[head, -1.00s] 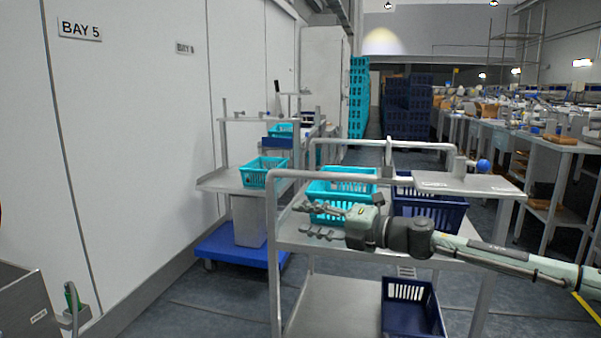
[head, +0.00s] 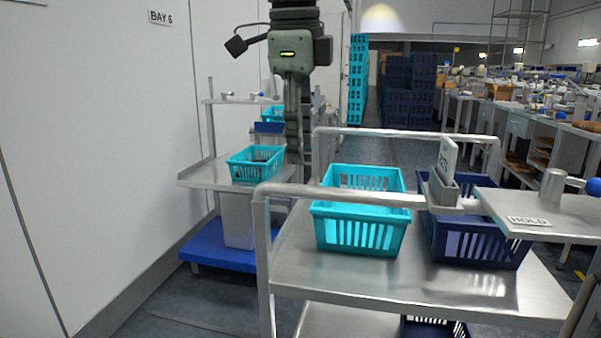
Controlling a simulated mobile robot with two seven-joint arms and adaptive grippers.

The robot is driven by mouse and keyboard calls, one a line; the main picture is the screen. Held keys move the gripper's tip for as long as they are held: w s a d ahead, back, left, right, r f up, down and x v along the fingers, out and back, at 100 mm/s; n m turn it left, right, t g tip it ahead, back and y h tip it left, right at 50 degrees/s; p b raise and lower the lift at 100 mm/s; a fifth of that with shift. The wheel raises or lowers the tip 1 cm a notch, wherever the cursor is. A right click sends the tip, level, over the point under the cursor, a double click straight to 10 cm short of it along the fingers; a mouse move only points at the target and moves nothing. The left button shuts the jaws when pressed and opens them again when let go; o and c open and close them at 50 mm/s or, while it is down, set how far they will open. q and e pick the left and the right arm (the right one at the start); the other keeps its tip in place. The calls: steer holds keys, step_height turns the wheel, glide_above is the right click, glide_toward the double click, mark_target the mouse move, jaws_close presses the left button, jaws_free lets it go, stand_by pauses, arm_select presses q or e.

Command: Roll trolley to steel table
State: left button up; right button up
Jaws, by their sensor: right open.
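The trolley (head: 390,290) stands close in front of me, with grey tube rails and a steel shelf. Its near rail (head: 340,194) crosses the middle of the head view. My right gripper (head: 301,160) points down at the trolley's left side, open and empty. Its fingers show nearly edge-on, above the left part of the near rail; I cannot tell whether they touch it. A steel table (head: 205,178) with a turquoise basket (head: 254,163) stands behind, to the left, above a blue base (head: 225,256). My left gripper is out of view.
The trolley carries a turquoise basket (head: 358,235) and a dark blue basket (head: 480,246). A HOLD plate (head: 550,212) juts in at right. White wall panels (head: 90,150) close off the left. Benches (head: 520,125) line the right; a floor aisle runs back between.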

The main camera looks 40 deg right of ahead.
mark_target(303, 186)
steer(key=f, duration=0.5)
steer(key=d+f, duration=0.1)
steer(key=f, duration=0.1)
steer(key=shift+w+f, duration=0.2)
steer(key=shift+w, duration=0.15)
steer(key=shift+c, duration=0.5)
jaws_close()
